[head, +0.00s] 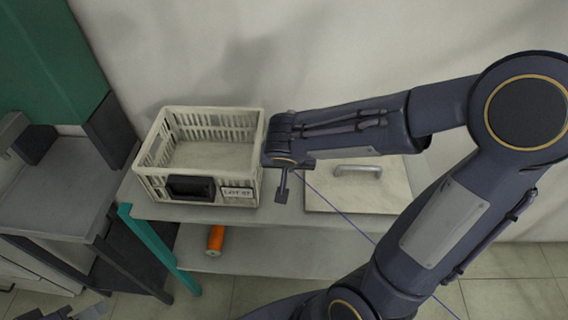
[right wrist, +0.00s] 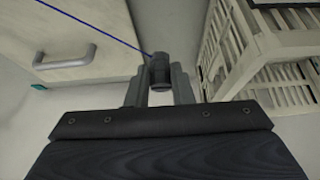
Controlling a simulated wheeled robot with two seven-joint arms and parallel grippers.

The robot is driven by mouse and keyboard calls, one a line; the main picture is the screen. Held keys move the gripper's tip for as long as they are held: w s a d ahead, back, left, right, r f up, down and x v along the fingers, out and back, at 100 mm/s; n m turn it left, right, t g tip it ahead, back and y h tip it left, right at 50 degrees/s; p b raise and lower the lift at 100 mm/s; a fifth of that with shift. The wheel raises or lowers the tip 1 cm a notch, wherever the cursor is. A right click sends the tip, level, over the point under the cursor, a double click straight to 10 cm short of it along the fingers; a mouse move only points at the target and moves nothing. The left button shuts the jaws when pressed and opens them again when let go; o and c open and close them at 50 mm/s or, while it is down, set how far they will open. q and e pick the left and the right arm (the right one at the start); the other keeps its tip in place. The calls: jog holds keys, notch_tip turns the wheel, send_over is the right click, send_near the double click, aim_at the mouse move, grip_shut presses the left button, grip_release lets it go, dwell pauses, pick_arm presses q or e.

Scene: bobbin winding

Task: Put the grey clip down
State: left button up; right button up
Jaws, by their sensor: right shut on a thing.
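My right gripper (right wrist: 159,88) is shut on the grey clip (right wrist: 160,70), a small dark grey piece between its fingertips in the right wrist view. A thin blue thread (right wrist: 112,37) runs from the clip across the pale panel. In the head view my right gripper (head: 283,184) points down over the bench, between the crate and the panel; the clip is too small to make out clearly there. Whether the clip touches the bench top cannot be told. What may be my left gripper (head: 90,312) shows only as a cropped part at the bottom left; its fingers are unclear.
An empty cream crate (head: 247,122) with a dark front handle stands left of my right gripper. A pale panel with a metal handle (head: 358,170) lies to the right. An orange spool (head: 216,238) is on the lower shelf (head: 290,258). A narrow bench strip (head: 215,213) is clear before the crate.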

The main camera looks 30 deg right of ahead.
jog(key=w+f, duration=0.2)
jog(key=w+d+f, duration=0.1)
jog(key=w+f, duration=0.1)
jog(key=w+d+f, duration=0.1)
jog(key=w+f, duration=0.1)
jog(key=shift+w+d+f, duration=0.1)
jog(key=shift+w+f, duration=0.1)
jog(key=shift+f, duration=0.05)
jog(key=shift+w+f, duration=0.2)
jog(key=shift+f, duration=1.5)
jog(key=shift+f+b, duration=0.25)
jog(key=shift+b, duration=0.2)
jog(key=o, duration=0.9)
jog(key=shift+r, duration=0.1)
